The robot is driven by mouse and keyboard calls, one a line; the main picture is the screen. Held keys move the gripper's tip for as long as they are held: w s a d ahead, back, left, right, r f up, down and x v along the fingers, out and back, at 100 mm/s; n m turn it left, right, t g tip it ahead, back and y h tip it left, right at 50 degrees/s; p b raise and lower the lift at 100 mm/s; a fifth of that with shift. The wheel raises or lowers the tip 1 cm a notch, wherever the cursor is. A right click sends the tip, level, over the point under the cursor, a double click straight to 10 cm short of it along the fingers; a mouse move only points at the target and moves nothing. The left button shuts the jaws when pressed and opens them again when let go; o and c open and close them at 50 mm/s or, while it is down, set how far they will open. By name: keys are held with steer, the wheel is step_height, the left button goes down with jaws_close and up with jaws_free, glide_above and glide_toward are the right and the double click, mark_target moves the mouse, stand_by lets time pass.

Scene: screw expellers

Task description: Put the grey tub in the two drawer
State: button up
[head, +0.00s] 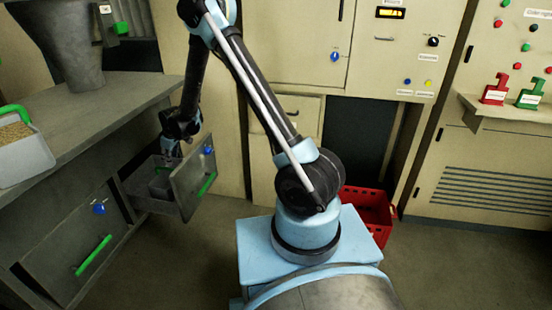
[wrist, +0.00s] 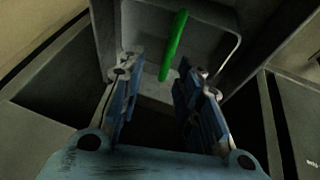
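A grey tub (head: 160,185) sits inside a pulled-out drawer (head: 192,180) in the left bench. In the wrist view, the tub's grey rim and wall (wrist: 215,25) and its green handle (wrist: 174,45) show just past my fingertips. My gripper (head: 172,150) is over the drawer, pointing down. In the wrist view my gripper (wrist: 160,82) has its fingers apart with nothing held between them. The handle lines up with the gap. The drawer's number cannot be read. The tub's lower part is hidden by the drawer front.
Another grey tub (head: 22,150) with a green handle holds grain on the bench (head: 95,115). A shut drawer (head: 80,245) is nearer in the bench. A red crate (head: 368,212) stands on the floor behind my base. Open floor lies between the bench and my base.

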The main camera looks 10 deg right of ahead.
steer(key=s+d+r+m, duration=0.2)
steer(key=d+r+m, duration=0.1)
steer(key=d+r, duration=1.05)
steer(key=s+d+r+m+h, duration=0.1)
steer(key=s+d+r+m, duration=0.15)
steer(key=s+d, duration=0.35)
steer(key=s+d+r+m, duration=0.1)
steer(key=s+d+r, duration=0.3)
steer(key=d, duration=0.4)
steer(key=s+d+r+m+h, duration=0.1)
steer(key=s+d+r, duration=0.3)
steer(key=d, duration=0.4)
steer(key=s+d+f+m, duration=0.1)
steer(key=s+d, duration=0.3)
steer(key=s, duration=0.4)
steer(key=s+d+f+m+g, duration=0.1)
steer(key=s+d+f+m, duration=0.1)
steer(key=s, duration=0.6)
steer(key=s+d+f+m+h, duration=0.1)
steer(key=s+d+f+m, duration=0.1)
steer(key=s+d, duration=0.4)
steer(key=shift+s+d+f+m+g, duration=0.15)
steer(key=shift+s+d+m+g, duration=0.25)
steer(key=shift+s, duration=0.55)
steer(key=shift+a, duration=0.15)
steer(key=shift+w+f, duration=0.2)
steer(key=shift+w, duration=0.25)
